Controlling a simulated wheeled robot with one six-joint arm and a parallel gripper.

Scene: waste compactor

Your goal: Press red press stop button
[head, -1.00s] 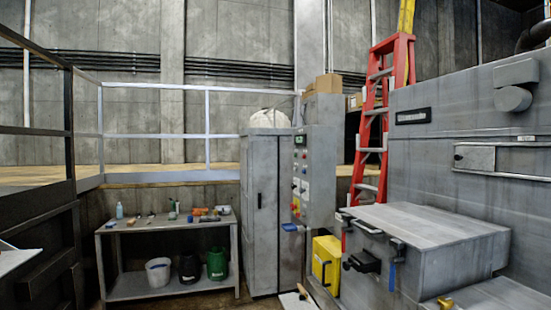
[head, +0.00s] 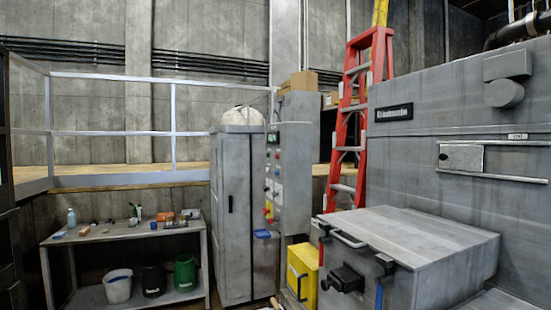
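The grey control cabinet (head: 292,180) stands in the middle of the view, with its narrow panel side turned towards me at an angle. That panel carries a small dark display with green marks near the top, rows of small buttons and pale switch plates. A small red button (head: 268,206) with yellow by it sits low on the panel, above a blue ledge (head: 263,234). It is too small to tell its exact shape or any label, so I cannot be sure it is the press stop. My gripper is not in view.
A tall grey locker (head: 231,215) stands left of the panel. A workbench (head: 122,235) with bottles and buckets is further left. A yellow box (head: 303,275), a grey machine (head: 420,245) and a red ladder (head: 350,110) stand to the right. Little floor shows.

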